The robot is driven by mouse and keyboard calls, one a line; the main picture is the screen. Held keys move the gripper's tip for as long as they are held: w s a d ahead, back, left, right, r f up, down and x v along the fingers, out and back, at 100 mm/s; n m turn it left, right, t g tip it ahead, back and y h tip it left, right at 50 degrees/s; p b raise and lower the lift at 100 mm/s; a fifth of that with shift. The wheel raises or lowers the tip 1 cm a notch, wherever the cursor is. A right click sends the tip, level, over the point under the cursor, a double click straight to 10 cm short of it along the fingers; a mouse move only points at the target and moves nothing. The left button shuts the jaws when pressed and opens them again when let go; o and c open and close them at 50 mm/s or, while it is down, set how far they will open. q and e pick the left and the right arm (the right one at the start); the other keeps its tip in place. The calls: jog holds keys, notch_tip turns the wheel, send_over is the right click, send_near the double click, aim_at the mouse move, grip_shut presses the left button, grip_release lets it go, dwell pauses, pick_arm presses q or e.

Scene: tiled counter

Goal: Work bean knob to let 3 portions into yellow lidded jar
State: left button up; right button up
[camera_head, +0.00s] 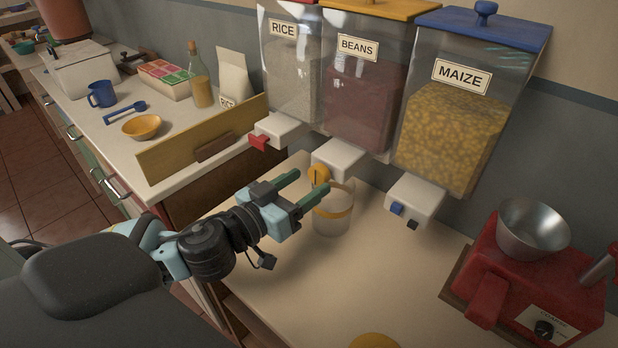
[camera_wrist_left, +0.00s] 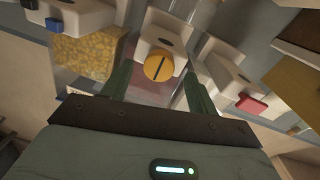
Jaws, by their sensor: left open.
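The beans dispenser (camera_head: 362,100) hangs on the wall between the rice and maize ones. Its yellow round knob (camera_head: 318,175) sits on the front of a white spout block (camera_head: 338,158). In the left wrist view the knob (camera_wrist_left: 159,67) shows a dark slot, slightly slanted. My left gripper (camera_head: 311,187) is open and empty, its two green fingers pointing at the knob, one on each side of it in the wrist view. A clear jar with a yellow band (camera_head: 332,222) stands open under the beans spout, partly hidden by my fingers. A yellow disc, possibly its lid (camera_head: 375,341), lies at the bottom edge.
The rice dispenser (camera_head: 290,70) has a red knob (camera_head: 259,142). The maize dispenser (camera_head: 455,120) has a blue knob (camera_head: 397,208). A red grinder with a metal bowl (camera_head: 532,230) stands at the right. The counter (camera_head: 390,270) between jar and grinder is clear.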

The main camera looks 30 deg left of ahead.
pick_arm(q)
jog(key=shift+x, duration=1.05)
